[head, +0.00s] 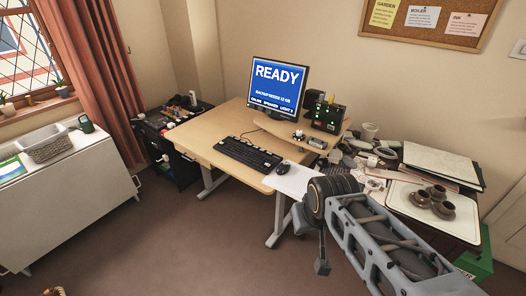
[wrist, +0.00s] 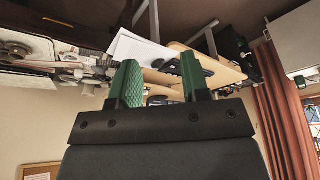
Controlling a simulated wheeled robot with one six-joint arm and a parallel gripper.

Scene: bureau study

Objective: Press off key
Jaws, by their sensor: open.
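A black keyboard (head: 246,154) lies on the light wooden desk (head: 205,140), below a monitor (head: 278,87) whose blue screen reads READY. The key legends are too small to read, so I cannot pick out an off key. A black box with green lights (head: 328,117) stands right of the monitor on a raised shelf. My gripper (wrist: 162,82) shows in the wrist view with its two green fingers apart and nothing between them. The desk and a dark keyboard-like shape appear beyond the fingers, upside down. In the head view my arm reaches toward the desk's right front; the fingers are hidden there.
A mouse (head: 283,168) and white paper (head: 293,181) lie right of the keyboard. A cluttered side table with a tray of brown pots (head: 440,208) stands at right. A white cabinet (head: 70,200) with a basket stands at left. The floor in front is open.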

